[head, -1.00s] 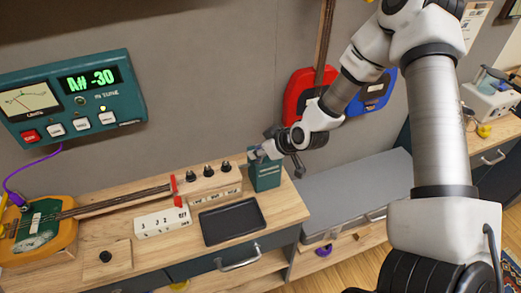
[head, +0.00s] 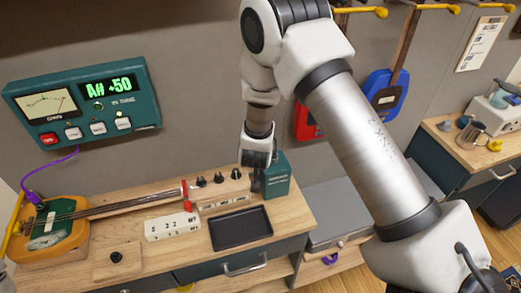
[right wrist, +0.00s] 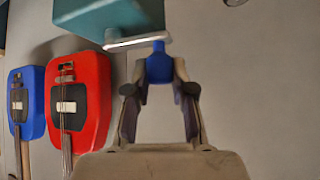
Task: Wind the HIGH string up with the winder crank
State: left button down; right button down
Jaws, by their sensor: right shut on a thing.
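The teal winder box (head: 278,178) stands at the right end of the bench. In the right wrist view the box (right wrist: 105,14) carries a metal crank arm (right wrist: 138,42) with a blue knob (right wrist: 158,68). My right gripper (head: 256,187) is at the box's left side. In the right wrist view its fingers (right wrist: 160,88) are shut on the blue knob. In the head view the gripper hides the crank. The wall tuner (head: 83,101) reads A# +50. The stringed instrument (head: 52,232) lies on the bench, its neck running right. I cannot make out the HIGH string.
Black pegs (head: 218,178) stand beside the box. A black tray (head: 240,229) and a white numbered block (head: 172,226) are in front. Red (head: 308,120) and blue (head: 384,97) instruments hang on the wall. A grey case (head: 340,215) lies right of the bench.

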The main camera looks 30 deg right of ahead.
jog(key=shift+w+d+r+m+g+h+p, duration=0.1)
jog(key=shift+w+m+g+h+p, duration=0.4)
jog(key=shift+m+p, duration=0.45)
jog(key=c, duration=1)
grip_release()
jog(key=shift+o, duration=0.2)
jog(key=shift+s, duration=0.1)
jog(key=v, duration=0.7)
